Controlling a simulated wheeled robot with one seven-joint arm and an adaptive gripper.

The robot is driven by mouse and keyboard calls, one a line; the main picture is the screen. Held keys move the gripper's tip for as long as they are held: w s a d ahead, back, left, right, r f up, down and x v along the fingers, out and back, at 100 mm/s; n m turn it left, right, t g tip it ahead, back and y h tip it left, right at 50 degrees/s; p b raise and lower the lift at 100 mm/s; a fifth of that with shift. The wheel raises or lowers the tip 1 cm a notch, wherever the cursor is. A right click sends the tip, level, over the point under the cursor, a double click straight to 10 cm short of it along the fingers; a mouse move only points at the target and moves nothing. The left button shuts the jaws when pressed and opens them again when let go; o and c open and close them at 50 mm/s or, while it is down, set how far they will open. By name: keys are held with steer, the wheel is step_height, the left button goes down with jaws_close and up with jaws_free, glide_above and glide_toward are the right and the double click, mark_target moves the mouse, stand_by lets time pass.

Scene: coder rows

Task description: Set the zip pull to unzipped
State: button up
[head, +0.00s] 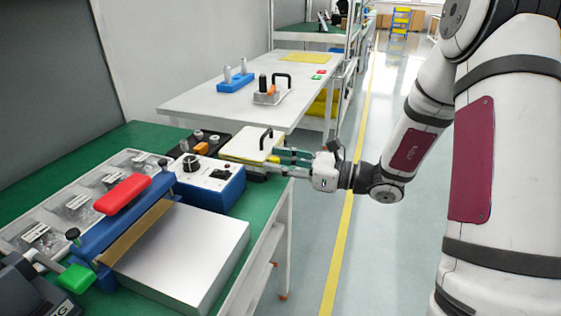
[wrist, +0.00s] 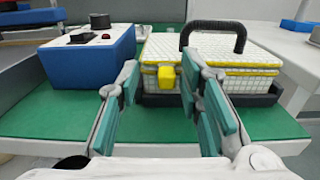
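The zip pull (wrist: 166,78) is a small yellow block on the yellow zip band (wrist: 225,71) of a white gridded case (wrist: 218,84). It sits near the left end of the case side facing my gripper in the wrist view. The case top (head: 245,143) and its black handle (head: 266,138) show in the head view. My gripper (wrist: 163,76) is open with teal finger pads. The pull appears between the two fingers and beyond them; I cannot tell whether they touch it. In the head view my gripper (head: 279,160) is beside the case, at the bench edge.
A blue box with a black knob (head: 210,178) stands left of the case. A blue sealer with a red handle (head: 122,194) and a metal plate (head: 185,252) are nearer. The case rests in a dark tray (wrist: 255,100) on the green bench. The aisle right of it is clear.

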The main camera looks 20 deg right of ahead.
steer(key=v, duration=1.2)
stand_by(0.4)
